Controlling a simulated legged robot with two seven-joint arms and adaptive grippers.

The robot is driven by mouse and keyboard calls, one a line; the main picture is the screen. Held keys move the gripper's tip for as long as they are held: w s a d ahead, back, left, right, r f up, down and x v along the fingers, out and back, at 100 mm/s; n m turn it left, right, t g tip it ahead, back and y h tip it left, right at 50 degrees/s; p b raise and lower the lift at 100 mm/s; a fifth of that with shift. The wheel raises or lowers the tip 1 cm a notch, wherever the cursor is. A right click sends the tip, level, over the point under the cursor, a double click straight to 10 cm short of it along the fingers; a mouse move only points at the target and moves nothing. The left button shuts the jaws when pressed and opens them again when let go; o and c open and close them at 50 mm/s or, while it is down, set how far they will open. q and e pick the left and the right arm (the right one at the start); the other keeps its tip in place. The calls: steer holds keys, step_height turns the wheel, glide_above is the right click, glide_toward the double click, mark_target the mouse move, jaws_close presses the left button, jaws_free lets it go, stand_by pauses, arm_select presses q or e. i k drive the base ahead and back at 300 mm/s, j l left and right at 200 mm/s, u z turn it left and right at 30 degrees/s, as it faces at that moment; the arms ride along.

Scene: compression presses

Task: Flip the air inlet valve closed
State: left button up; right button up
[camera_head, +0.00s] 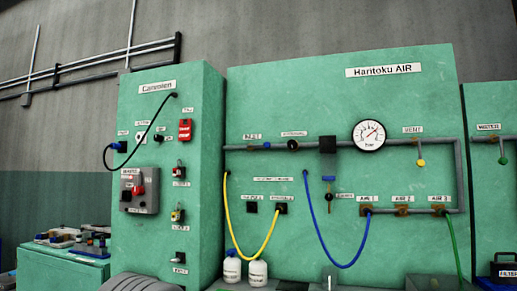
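The green Hantoku AIR panel (410,110) fills the middle and right of the view. A small blue valve handle (267,144) lies along the grey pipe at the panel's upper left, beside a small label (252,136) that seems to read INLET. A dark round fitting (293,145) sits on the pipe just right of it. Another valve (328,189) with a blue top hangs lower down, beside a small label. A yellow-handled valve (421,162) hangs under the VENT label. Neither of my grippers is in view.
A round bar gauge (369,135) sits on the pipe. Yellow (262,248), blue (340,266) and green (453,245) hoses hang from the panel. Two white bottles (258,272) stand below. The Cannolen cabinet (150,215) juts forward at left. The inlet area is unobstructed.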

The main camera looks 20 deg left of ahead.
mark_target(267, 144)
steer(key=i+l+u, duration=0.35)
steer(key=i+l, duration=0.2)
steer(key=i, duration=0.2)
steer(key=i+l+u, duration=0.3)
steer(key=i+l, duration=0.4)
